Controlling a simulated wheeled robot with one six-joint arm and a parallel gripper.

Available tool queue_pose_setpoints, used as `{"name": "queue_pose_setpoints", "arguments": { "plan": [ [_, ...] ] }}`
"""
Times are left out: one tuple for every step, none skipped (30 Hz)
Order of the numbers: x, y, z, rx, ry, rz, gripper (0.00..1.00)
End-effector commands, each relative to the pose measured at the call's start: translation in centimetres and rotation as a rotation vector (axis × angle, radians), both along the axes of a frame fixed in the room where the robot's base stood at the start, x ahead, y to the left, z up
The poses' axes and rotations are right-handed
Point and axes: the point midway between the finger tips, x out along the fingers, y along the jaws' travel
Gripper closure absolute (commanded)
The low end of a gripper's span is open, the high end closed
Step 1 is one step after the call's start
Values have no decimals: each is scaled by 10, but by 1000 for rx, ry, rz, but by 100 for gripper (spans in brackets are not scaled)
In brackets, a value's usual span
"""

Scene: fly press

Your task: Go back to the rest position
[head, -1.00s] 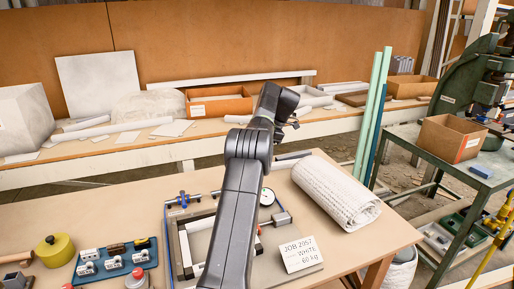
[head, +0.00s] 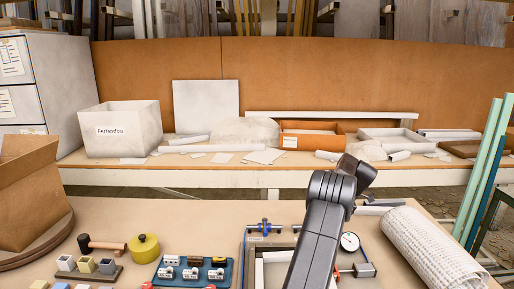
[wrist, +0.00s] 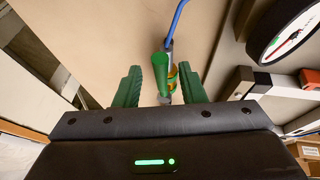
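My arm (head: 325,215) rises from the bottom of the head view and bends at the top, over the bench. My gripper (wrist: 160,84) shows in the wrist view, with its two green fingers apart. A green cylinder (wrist: 159,65) with a blue hose (wrist: 178,20) appears between the fingers in the picture, with gaps on both sides. I see no finger touching it. In the head view the fingers are hidden behind my arm.
On the bench are a frame with a round dial (head: 349,241), a rolled white cloth (head: 432,250), a blue tray (head: 175,274) of small blocks, a yellow pot (head: 144,247) and a cardboard box (head: 28,190). The dial also shows in the wrist view (wrist: 285,30).

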Motion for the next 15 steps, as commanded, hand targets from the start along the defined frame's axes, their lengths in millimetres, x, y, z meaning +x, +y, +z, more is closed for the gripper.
{"name": "queue_pose_setpoints", "arguments": {
  "plan": [
    [0,1,-2,1,1,1,63],
    [0,1,-2,0,1,0,63],
    [0,1,-2,1,0,-3,63],
    [0,1,-2,1,1,-4,63],
    [0,1,-2,1,1,-4,63],
    [0,1,-2,1,1,-4,63],
    [0,1,-2,1,1,-4,63],
    [0,1,-2,1,1,-4,63],
    [0,1,-2,1,1,-4,63],
    [0,1,-2,1,1,-4,63],
    [0,1,-1,1,1,-4,63],
    [0,0,-1,1,1,-4,63],
    [0,0,0,0,0,-3,63],
    [0,-1,2,0,-1,-3,63],
    [0,-2,4,-1,-1,-2,63]
  ]
}}
